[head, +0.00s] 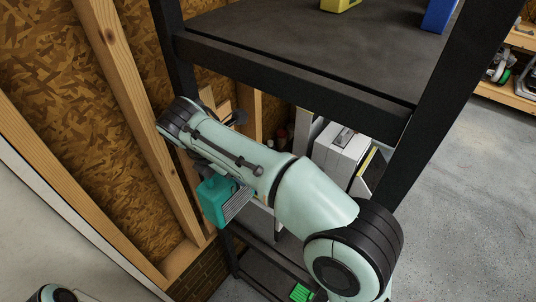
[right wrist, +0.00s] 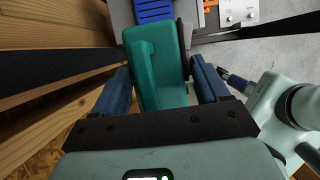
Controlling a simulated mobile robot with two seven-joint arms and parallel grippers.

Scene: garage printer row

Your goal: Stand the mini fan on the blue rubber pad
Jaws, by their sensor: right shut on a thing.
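A teal boxy thing with a grey slatted face (head: 222,201), which looks like the mini fan, hangs below my right arm in the head view. In the right wrist view the same teal body (right wrist: 157,70) lies between the blue fingers of my right gripper (right wrist: 162,76), which is shut on it. A blue ribbed patch (right wrist: 154,10) shows beyond it at the top of the wrist view. It may be the blue rubber pad, but only part of it shows. My left gripper is in neither view.
A black-framed shelf (head: 300,62) stands ahead, with a yellow thing (head: 339,5) and a blue thing (head: 440,15) on top. A white box (head: 342,154) stands beneath. A bright green thing (head: 301,292) is low down. A wooden stud wall (head: 118,70) is close on the left.

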